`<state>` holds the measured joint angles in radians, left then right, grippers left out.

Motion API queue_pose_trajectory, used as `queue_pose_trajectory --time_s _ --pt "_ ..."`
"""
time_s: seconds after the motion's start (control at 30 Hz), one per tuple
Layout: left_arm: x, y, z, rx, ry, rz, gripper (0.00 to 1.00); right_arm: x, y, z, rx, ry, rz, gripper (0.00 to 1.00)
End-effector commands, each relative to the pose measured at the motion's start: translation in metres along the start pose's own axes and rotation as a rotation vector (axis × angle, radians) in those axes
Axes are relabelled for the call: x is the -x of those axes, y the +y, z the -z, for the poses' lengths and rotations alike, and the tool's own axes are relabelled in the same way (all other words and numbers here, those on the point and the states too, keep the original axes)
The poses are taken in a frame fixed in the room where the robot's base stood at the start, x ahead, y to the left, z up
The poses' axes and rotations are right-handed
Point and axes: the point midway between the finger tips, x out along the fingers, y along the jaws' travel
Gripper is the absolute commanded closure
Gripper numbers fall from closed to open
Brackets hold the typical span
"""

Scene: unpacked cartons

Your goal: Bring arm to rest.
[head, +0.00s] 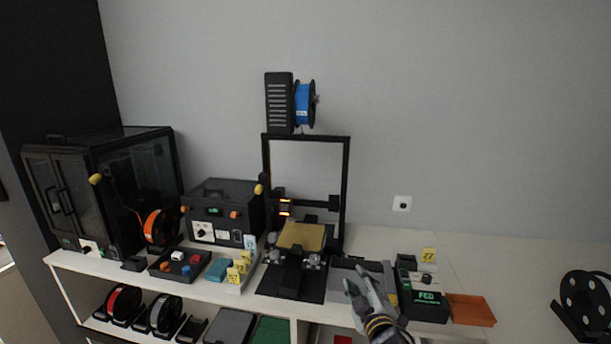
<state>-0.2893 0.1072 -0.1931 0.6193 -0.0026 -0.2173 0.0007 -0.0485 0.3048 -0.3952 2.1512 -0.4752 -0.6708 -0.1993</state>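My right gripper (360,284) is in the lower middle of the head view, in front of the bench and just right of the 3D printer (292,276). Its two grey fingers point up and away, with a gap between them, and I see nothing held. The fingers overlap a flat grey tray (345,264) behind them; I cannot tell how far apart they are in depth. My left gripper is not in view.
A black unit with a green display (428,297) and an orange tray (471,310) stand right of my gripper. A spool holder (584,300) is at far right. Black cabinets (110,190), an orange spool (158,226) and small trays fill the left. The bench between the orange tray and spool holder is clear.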

Motion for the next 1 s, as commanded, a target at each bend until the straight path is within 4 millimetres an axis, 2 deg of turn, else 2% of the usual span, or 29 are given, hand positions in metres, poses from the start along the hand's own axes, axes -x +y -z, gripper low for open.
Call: queue_pose_trajectory --time_s 0.1,0.27,0.5,0.73,1.0 --pt "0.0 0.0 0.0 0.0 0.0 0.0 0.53 0.018 -0.016 -0.033 -0.108 -0.124 0.06 0.65" --pt "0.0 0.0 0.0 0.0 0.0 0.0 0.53 0.048 -0.038 -0.074 -0.242 -0.292 0.141 0.65" --pt "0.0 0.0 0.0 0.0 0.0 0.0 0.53 0.107 -0.074 -0.125 -0.426 -0.546 0.271 0.65" --pt "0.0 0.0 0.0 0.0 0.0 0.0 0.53 0.171 -0.106 -0.158 -0.569 -0.773 0.391 0.65" --pt "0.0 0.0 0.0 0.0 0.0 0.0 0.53 0.217 -0.123 -0.172 -0.65 -0.916 0.469 0.65"
